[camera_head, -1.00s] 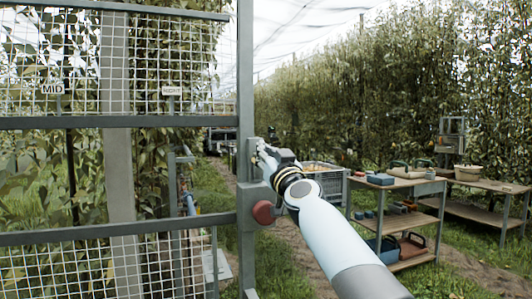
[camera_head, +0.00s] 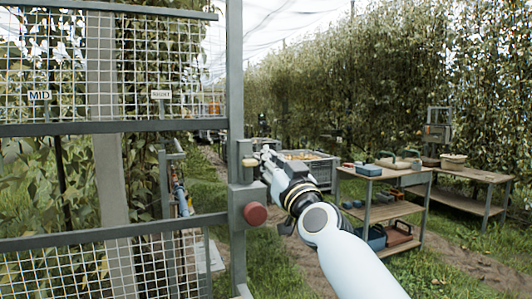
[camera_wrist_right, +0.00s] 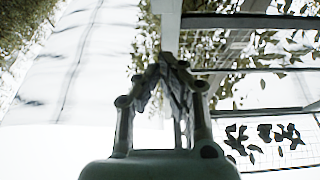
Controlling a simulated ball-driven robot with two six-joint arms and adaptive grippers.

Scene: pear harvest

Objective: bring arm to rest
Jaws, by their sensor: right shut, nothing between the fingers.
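My right arm reaches in from the lower right in the head view. Its gripper (camera_head: 266,157) is close to the grey gate post, just right of a small yellowish handle (camera_head: 249,162). Whether it touches the post or stands apart from it is hard to tell. In the right wrist view the gripper (camera_wrist_right: 165,62) has its fingers drawn together at the tips, with nothing held between them. My left gripper is not in view.
The mesh gate (camera_head: 140,127) and its post (camera_head: 237,100) stand at left, with a red round button (camera_head: 255,213) on the post. A grey crate (camera_head: 310,168) with yellowish fruit stands behind the gripper. Work tables (camera_head: 385,175) stand at right. Grass lies between.

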